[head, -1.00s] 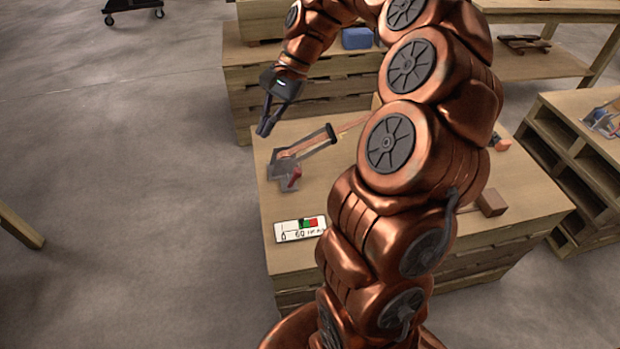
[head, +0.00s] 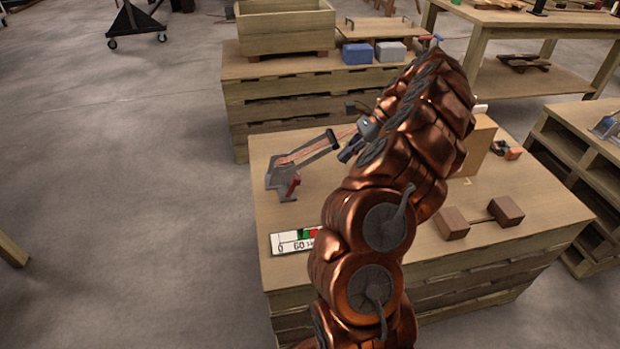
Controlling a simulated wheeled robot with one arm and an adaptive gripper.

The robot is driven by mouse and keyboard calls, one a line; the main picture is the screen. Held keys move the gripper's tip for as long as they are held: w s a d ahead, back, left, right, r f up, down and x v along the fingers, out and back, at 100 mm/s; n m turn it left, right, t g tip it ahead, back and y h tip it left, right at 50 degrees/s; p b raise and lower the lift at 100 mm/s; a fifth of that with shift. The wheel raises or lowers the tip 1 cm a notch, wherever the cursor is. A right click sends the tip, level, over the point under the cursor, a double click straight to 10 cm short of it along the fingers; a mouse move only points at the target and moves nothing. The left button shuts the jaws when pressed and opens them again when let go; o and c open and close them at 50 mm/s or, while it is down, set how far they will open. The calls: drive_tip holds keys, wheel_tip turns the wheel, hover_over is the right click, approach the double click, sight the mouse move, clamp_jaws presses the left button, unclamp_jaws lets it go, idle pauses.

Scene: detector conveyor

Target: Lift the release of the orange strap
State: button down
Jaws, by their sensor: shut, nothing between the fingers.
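A grey metal ratchet (head: 282,178) stands at the left end of the near bench. Its long frame slants up to the right and ends in a dark crossbar (head: 332,139). A red piece (head: 294,184) sits low on its right side. A thin stretch of orange strap (head: 300,155) shows along the frame and past the crossbar. My gripper (head: 347,153) is just right of the crossbar, shut and empty, its fingers pointing down and left. I cannot tell whether it touches the ratchet. My copper arm hides the strap further right.
A white scale card with green and red marks (head: 295,242) lies at the bench's front left. Behind stands a pallet bench with blue (head: 357,53) and grey boxes (head: 390,52).

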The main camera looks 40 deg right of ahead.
sight(294, 186)
drive_tip(key=shift+a, duration=0.1)
drive_tip(key=b+x, duration=0.1)
drive_tip(key=x, duration=0.8)
drive_tip(key=shift+a+f+b, duration=0.1)
drive_tip(key=shift+f+b, duration=0.15)
drive_tip(key=shift+b, duration=0.1)
drive_tip(key=shift+w+a+r, duration=0.2)
drive_tip(key=shift+w+a, duration=0.15)
drive_tip(key=shift+a, duration=0.25)
drive_tip(key=shift+w+a+r, duration=0.2)
drive_tip(key=shift+w+a, duration=0.15)
drive_tip(key=shift+a, duration=0.25)
drive_tip(key=shift+w+a+r+b, duration=0.25)
drive_tip(key=shift+a+r+b, duration=0.1)
drive_tip(key=shift+a, duration=0.25)
drive_tip(key=shift+r+p, duration=0.1)
drive_tip(key=shift+p, duration=0.2)
